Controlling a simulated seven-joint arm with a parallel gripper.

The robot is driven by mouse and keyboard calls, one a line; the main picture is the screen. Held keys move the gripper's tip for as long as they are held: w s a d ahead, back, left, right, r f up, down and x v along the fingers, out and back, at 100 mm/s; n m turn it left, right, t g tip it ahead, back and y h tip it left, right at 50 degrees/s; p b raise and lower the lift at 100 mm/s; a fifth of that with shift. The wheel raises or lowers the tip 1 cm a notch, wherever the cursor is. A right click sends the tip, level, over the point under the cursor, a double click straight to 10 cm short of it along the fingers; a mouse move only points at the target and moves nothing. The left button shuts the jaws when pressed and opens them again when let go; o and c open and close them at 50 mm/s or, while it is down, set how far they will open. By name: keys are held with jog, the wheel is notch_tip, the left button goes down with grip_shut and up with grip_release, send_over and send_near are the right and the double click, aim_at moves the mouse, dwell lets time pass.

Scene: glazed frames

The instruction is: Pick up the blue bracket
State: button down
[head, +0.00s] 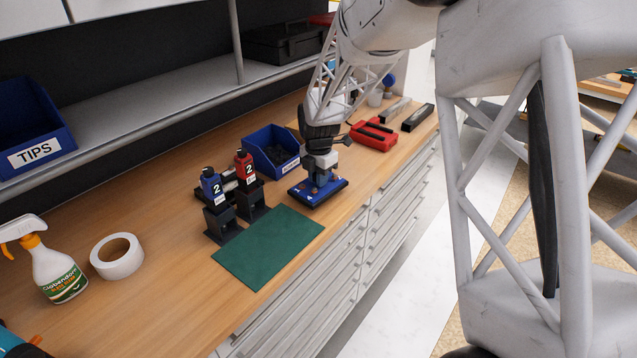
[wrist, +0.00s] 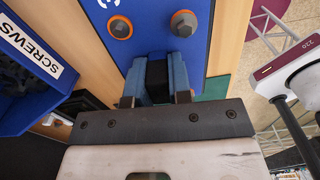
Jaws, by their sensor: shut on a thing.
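The blue bracket (head: 333,190) appears as a flat blue plate with a dark edge, low over the bench beyond the green mat. In the wrist view my blue-padded fingers (wrist: 164,80) are shut on a black upright part at the plate, which seems to belong to the bracket. The fingers hide part of the plate. I cannot tell whether its underside touches the bench.
A blue bin (head: 262,150) labelled SCREWS in the wrist view stands close behind my gripper. Blue (head: 212,187) and red (head: 245,168) items marked 2 sit on black stands. The green mat (head: 268,247) is bare. A red tool (head: 373,135) lies right of my gripper.

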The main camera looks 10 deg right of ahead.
jog(key=shift+r, duration=0.75)
jog(key=s+d+r, duration=0.1)
jog(key=s, duration=1.4)
jog(key=shift+s+d, duration=0.4)
jog(key=shift+s+a+r, duration=0.1)
jog(key=shift+s, duration=0.05)
